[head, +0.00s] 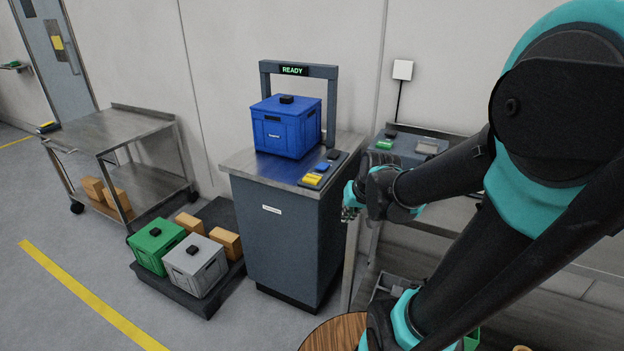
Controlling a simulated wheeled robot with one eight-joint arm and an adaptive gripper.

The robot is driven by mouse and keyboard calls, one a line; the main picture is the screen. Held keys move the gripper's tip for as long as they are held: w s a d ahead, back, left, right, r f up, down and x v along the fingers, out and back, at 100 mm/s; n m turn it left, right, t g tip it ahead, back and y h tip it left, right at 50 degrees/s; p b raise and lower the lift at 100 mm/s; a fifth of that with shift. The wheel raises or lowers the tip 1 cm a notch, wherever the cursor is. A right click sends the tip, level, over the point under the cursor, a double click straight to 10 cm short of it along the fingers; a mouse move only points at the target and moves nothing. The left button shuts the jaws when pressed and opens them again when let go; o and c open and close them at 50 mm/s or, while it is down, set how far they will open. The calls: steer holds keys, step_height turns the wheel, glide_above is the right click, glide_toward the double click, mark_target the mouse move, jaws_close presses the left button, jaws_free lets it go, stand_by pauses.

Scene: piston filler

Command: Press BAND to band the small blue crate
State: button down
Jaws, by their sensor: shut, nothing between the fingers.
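The small blue crate (287,133) sits upright on the metal top of the grey banding machine (277,228), under its arch. It has a lid with a small black block (286,99) on it. The arch display (293,70) reads READY in green. A button panel (323,168) at the right edge of the machine top carries a yellow button (312,179), a blue button (322,167) and a dark one; their labels are too small to read. My gripper (350,206) is shut and empty, just right of and below the panel, apart from it. Its fingertips are small and partly unclear.
A green crate (154,251) and a grey crate (191,271) stand with brown boxes on a low dark platform (181,295) at left. A metal cart (119,138) stands behind. A side bench (411,154) with another control box is behind my arm. A round wooden top (332,334) is in front.

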mark_target(314, 179)
steer(key=w+a+r+y, duration=0.1)
steer(key=w+a+r, duration=0.1)
steer(key=w, duration=0.5)
steer(key=w+a+r+m+t+y, duration=0.1)
steer(key=w+a+r, duration=0.2)
steer(key=w+r, duration=0.2)
steer(key=w+a+r+t+y, duration=0.1)
steer(key=w+a+r, duration=0.2)
steer(key=w, duration=0.7)
steer(key=shift+w+r+y, duration=0.3)
steer(key=shift+r, duration=0.45)
steer(key=shift+a, duration=0.1)
steer(key=shift+f, duration=4.4)
steer(key=shift+f, duration=0.4)
steer(key=shift+f, duration=0.5)
steer(key=shift+r, duration=0.9)
